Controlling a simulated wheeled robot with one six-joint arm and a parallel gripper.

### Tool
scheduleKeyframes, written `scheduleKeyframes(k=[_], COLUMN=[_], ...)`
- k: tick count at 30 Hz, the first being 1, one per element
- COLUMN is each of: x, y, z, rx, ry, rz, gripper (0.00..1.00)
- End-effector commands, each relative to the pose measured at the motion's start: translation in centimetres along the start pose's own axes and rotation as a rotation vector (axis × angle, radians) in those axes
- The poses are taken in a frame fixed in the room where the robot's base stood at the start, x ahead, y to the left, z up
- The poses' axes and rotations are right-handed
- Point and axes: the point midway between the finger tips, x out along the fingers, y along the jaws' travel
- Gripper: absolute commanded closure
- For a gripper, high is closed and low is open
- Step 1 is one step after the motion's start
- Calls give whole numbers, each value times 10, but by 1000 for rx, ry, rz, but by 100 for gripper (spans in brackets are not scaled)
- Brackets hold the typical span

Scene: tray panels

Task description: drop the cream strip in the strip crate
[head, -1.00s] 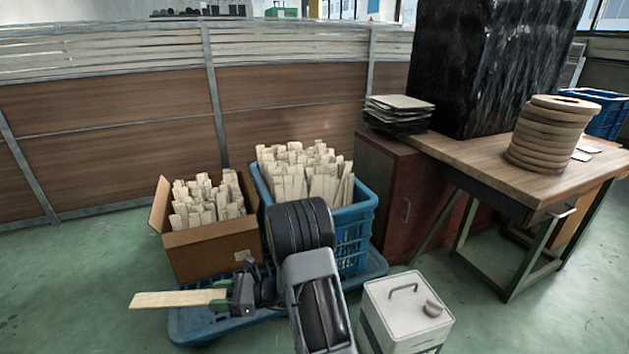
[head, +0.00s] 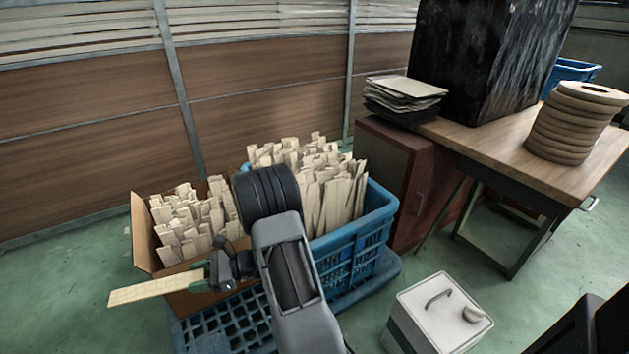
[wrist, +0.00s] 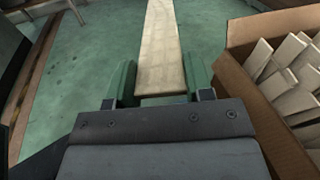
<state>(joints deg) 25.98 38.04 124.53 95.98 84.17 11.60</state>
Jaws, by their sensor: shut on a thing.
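My gripper (head: 207,277) is shut on the cream strip (head: 150,289), which sticks out level to the left in the head view. In the wrist view the strip (wrist: 160,50) runs away from the green fingers (wrist: 157,85) over the floor. The blue crate (head: 345,250) is packed with upright cream strips and stands right of my gripper, partly behind my arm. A cardboard box (head: 143,235), also full of strips, is just behind my gripper; its edge (wrist: 270,100) shows at the right of the wrist view. I cannot tell which of them is the strip crate.
The box and crate stand on a blue pallet (head: 205,335). A white box with a handle (head: 437,308) is on the floor at the right. A wooden table (head: 500,150) holds a black block and stacked discs. The green floor at left is clear.

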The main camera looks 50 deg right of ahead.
Motion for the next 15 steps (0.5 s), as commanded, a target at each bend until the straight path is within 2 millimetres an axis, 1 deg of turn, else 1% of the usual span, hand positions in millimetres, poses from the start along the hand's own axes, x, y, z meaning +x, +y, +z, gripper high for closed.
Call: scheduleKeyframes(k=[1, 4, 6, 8, 11, 14, 15], x=[-6, -17, -28, -42, -73, -109, -125], y=[1, 14, 27, 39, 60, 76, 80], z=[29, 48, 58, 65, 70, 72, 73], rx=[-23, -82, -128, -169, -240, -307, -333], ry=[11, 24, 21, 10, -22, -68, -89], rz=[36, 170, 298, 430, 671, 914, 1011], gripper=[75, 75, 75, 75, 75, 75, 75])
